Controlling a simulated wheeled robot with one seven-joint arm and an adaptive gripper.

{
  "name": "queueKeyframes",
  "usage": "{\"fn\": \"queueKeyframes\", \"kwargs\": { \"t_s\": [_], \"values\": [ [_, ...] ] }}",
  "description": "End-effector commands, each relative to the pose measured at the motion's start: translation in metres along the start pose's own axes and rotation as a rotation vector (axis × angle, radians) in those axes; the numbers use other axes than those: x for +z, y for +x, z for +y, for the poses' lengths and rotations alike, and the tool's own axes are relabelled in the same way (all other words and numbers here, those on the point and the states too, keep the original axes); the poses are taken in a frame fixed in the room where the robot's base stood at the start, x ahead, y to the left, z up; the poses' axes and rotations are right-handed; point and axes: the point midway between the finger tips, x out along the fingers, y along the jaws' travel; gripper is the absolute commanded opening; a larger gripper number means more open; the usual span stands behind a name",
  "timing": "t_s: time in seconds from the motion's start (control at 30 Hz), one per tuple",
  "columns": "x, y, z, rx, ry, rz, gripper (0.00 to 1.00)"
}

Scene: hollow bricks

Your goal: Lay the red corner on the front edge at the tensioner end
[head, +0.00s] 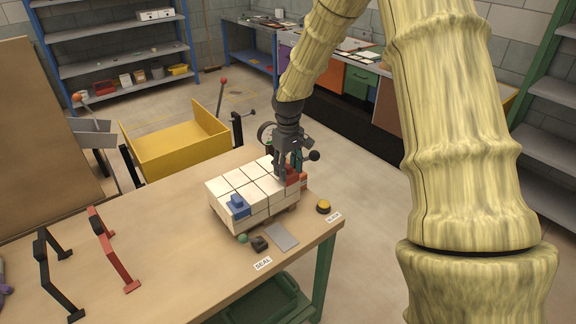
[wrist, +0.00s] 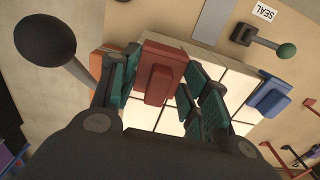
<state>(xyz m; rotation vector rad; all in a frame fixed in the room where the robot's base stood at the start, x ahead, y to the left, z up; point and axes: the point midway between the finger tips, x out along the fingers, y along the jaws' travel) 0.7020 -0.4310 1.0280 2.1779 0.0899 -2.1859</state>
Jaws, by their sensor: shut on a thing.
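The red corner (head: 292,176) is at the right end of the white brick stack (head: 233,187), by its front edge. It also shows in the wrist view (wrist: 162,72), between the teal finger pads. My gripper (head: 287,177) points down and is shut on the red corner; in the wrist view its fingers (wrist: 158,92) flank the piece. The corner overlaps the edge of the stack's top, but I cannot tell whether it bears on the bricks. A blue corner (head: 238,206) sits on the front edge at the stack's left end, also in the wrist view (wrist: 269,97).
An orange part (head: 303,180) and a black knob (head: 314,156) stand close right of my gripper. In front lie a grey plate (head: 281,236), a green-knobbed lever (head: 243,239) and a yellow button (head: 323,207). Red (head: 116,256) and black frames stand left; bare tabletop lies between.

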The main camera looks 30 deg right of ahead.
Motion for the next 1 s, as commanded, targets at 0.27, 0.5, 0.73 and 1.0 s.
{"fn": "queueKeyframes", "kwargs": {
  "t_s": [0.27,0.5,0.73,1.0],
  "values": [
    [0.000,0.002,0.000,0.000,0.000,0.000,0.23],
    [0.000,0.003,0.000,0.000,0.001,0.001,0.68],
    [0.000,0.002,0.000,0.000,0.001,0.001,0.68],
    [-0.001,-0.015,0.000,0.000,0.001,0.004,0.68]
  ]
}}
